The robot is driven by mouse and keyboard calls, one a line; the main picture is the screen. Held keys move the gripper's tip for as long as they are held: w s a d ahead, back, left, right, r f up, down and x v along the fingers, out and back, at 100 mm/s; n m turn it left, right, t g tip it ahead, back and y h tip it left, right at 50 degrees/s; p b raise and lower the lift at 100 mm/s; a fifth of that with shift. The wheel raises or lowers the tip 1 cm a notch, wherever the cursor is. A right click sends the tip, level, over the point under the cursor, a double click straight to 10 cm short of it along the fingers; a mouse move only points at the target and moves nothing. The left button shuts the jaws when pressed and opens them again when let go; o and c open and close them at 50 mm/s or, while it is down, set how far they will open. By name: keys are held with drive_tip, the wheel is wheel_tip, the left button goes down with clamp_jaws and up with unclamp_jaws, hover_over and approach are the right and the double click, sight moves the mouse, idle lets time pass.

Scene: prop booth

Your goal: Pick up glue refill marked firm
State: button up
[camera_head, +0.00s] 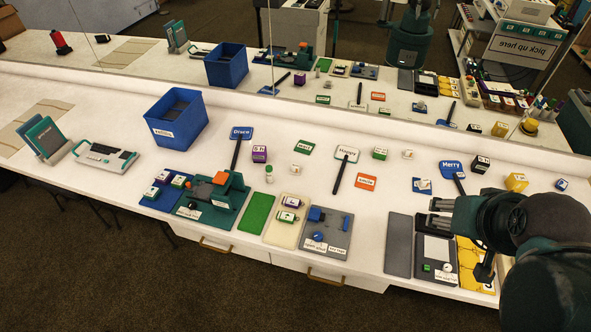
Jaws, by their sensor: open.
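No label that I can make out reads "firm", so I cannot tell which item is the firm glue refill. Small labelled blocks that could be refills include a purple one (259,154), a green-and-white one (380,153), a black one (480,164) and a yellow one (516,182). More small labelled pieces (287,217) lie on a cream tray (279,238), and others (163,177) on a blue tray (150,203). My gripper (428,212) is at the right, pointing left above the counter, open and apparently empty.
A blue bin (187,132) stands at the back left. Signs reading Disco (240,133), Happy (346,154) and Merry (451,167) lie behind the trays. A green machine (215,200) and grey boards (399,246) line the front. A mirror behind repeats the scene.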

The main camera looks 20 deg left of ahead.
drive_tip(key=shift+w+r, duration=0.1)
drive_tip(key=w+a+r+m+g, duration=0.2)
drive_tip(key=w+a+m, duration=0.3)
drive_tip(key=w+a, duration=0.5)
drive_tip(key=m+g+p, duration=0.1)
drive_tip(key=m+g, duration=0.4)
drive_tip(key=m, duration=0.7)
hover_over(296, 168)
drive_tip(key=w, duration=0.2)
drive_tip(key=f, duration=1.6)
drive_tip(key=d+f, duration=0.1)
drive_tip(key=f, duration=0.8)
drive_tip(key=shift+s+f, duration=0.1)
drive_tip(key=shift+s, duration=0.05)
drive_tip(key=shift+a+f+m, duration=0.3)
drive_tip(key=shift+a+f, duration=0.05)
drive_tip(key=shift+a, duration=0.05)
drive_tip(key=shift+f, duration=0.1)
